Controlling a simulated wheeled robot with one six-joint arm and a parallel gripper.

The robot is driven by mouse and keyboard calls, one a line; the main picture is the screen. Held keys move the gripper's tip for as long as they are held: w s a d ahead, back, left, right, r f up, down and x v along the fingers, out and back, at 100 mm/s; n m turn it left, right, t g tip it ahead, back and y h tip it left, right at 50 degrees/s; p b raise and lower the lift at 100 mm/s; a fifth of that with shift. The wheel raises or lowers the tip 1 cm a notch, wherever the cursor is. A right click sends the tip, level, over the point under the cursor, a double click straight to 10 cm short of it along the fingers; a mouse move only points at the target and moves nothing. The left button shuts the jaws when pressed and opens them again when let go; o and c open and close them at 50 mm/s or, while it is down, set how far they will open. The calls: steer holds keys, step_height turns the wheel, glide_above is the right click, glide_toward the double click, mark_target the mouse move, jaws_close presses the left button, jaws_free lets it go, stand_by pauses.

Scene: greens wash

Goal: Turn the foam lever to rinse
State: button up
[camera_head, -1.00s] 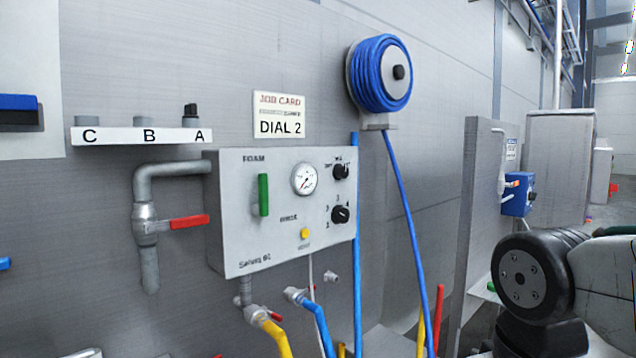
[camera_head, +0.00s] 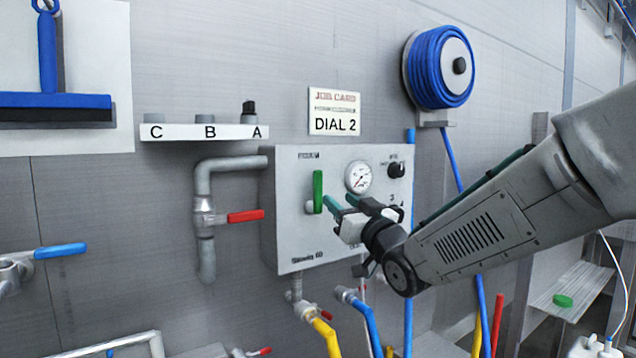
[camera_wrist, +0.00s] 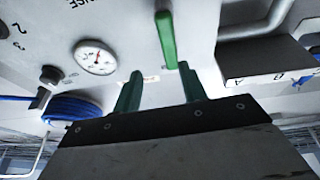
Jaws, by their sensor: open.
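The green foam lever (camera_head: 318,190) stands upright on the grey panel box (camera_head: 290,240), under the label at the top left. It also shows in the wrist view (camera_wrist: 167,38), where the panel appears upside down. My gripper (camera_head: 340,201) is open, its green fingers pointing at the panel just right of the lever. In the wrist view the two fingers (camera_wrist: 160,69) are apart with nothing between their tips. The lever's near end appears close to the right fingertip there; I cannot tell if they touch. My gripper hides the panel's lower right part.
A gauge (camera_head: 358,177) and a black knob (camera_head: 396,170) sit right of the lever. A red-handled valve (camera_head: 245,216) is left of the box. Above are a job card (camera_head: 334,110) reading DIAL 2 and a shelf (camera_head: 180,132) marked C, B, A. Hoses hang below.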

mark_target(320, 183)
steer(key=shift+n+y, duration=0.3)
steer(key=shift+y, duration=0.4)
steer(key=x, duration=0.5)
steer(key=s+a+x, duration=0.1)
steer(key=x, duration=0.2)
steer(key=shift+w+a+r, duration=0.15)
steer(key=shift+w+r, duration=0.2)
jaws_close()
